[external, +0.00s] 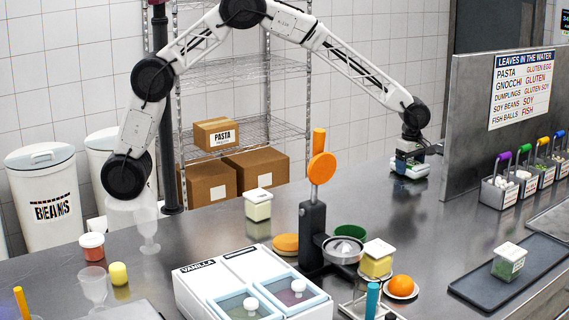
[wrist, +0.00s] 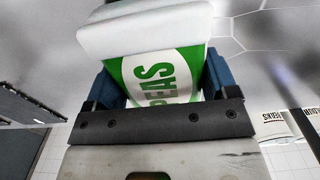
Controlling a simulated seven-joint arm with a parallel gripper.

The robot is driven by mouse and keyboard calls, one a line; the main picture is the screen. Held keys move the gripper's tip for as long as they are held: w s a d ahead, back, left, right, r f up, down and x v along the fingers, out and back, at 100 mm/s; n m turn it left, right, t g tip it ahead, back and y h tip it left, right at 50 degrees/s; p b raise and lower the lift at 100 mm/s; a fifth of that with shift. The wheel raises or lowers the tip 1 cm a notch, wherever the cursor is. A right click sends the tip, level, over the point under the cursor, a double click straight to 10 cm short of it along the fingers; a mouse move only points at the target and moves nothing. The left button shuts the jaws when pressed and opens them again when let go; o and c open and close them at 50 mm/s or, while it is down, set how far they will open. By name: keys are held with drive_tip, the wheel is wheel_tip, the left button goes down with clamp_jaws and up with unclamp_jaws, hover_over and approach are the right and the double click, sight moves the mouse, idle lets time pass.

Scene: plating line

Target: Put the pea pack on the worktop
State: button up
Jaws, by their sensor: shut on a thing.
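The pea pack (wrist: 160,70) is a white pack with a green side lettered "PEAS" and a white top. My gripper (wrist: 163,85) is shut on it, with a blue finger on each side in the wrist view. In the external view my gripper (external: 408,160) is at the back right of the grey metal worktop (external: 360,205), near the upright metal panel. The pack (external: 411,168) shows there low between the fingers, close to the worktop. I cannot tell whether its bottom touches the surface.
The metal panel (external: 465,130) stands right of my gripper, with several colour-handled baskets (external: 499,190) beyond it. A dark tray (external: 480,285) holds a green-labelled pack (external: 508,262) at front right. An orange-handled press (external: 314,220) stands mid-worktop. The worktop around my gripper is clear.

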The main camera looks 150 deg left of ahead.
sight(410, 162)
drive_tip(key=shift+f, duration=0.1)
drive_tip(key=o, duration=1)
wheel_tip(410, 162, up, 12)
idle(0.4)
idle(0.9)
